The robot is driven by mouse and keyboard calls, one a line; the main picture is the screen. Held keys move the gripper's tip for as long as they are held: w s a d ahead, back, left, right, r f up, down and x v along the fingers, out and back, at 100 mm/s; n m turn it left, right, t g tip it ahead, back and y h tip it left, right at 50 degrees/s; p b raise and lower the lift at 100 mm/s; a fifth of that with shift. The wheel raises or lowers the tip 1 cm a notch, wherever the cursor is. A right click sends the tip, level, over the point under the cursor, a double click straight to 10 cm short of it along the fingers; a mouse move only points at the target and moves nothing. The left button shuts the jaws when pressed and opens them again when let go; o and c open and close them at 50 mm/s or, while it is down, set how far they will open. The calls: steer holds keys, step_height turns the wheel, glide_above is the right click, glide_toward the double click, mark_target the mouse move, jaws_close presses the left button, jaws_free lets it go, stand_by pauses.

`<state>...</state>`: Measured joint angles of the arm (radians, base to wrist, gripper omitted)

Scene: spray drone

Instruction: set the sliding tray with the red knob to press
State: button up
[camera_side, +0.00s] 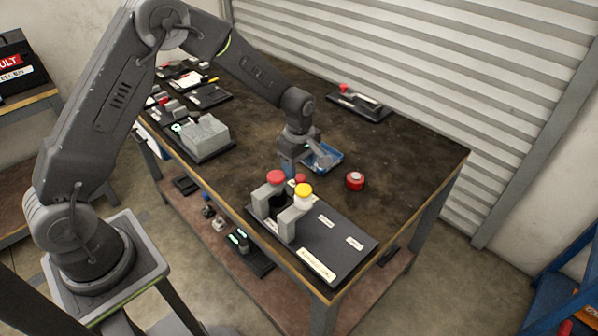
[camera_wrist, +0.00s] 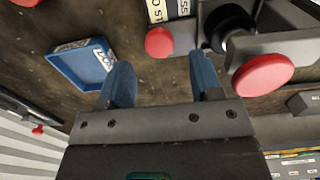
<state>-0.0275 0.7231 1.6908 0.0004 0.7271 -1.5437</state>
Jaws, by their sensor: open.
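A dark fixture plate (camera_side: 330,250) with white labels lies at the table's front corner. Two grey upright blocks stand on it, with a red round cap (camera_side: 275,176) and a yellow cap (camera_side: 303,190). A smaller red knob (camera_wrist: 159,41) shows beside a partly cut-off lettered label (camera_wrist: 167,10); I cannot tell the tray's position from it. The red cap also shows in the wrist view (camera_wrist: 262,75). My gripper (camera_wrist: 160,78) is open and empty, its blue fingers apart just behind the small red knob. The fingertips are partly hidden in the side view.
A blue open tray (camera_side: 324,157) lies behind my gripper, and a red round can (camera_side: 355,181) to its right. Another dark plate with a red knob (camera_side: 344,88) sits at the back edge. A grey box (camera_side: 206,135) stands at left. The table's middle is mostly clear.

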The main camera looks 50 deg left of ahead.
step_height(320, 180, up, 11)
steer(key=shift+f, duration=0.15)
steer(key=s+r+m+t, duration=0.3)
steer(key=s+r+m, duration=0.5)
steer(key=s+r, duration=0.4)
steer(key=s+d+r+m+t, duration=0.1)
steer(key=s+m+t, duration=0.1)
steer(key=s+m, duration=0.8)
steer(key=s, duration=0.4)
steer(key=shift+s+d+r+t, duration=0.15)
steer(key=shift+s+r+t, duration=0.1)
steer(key=shift+r+t, duration=0.05)
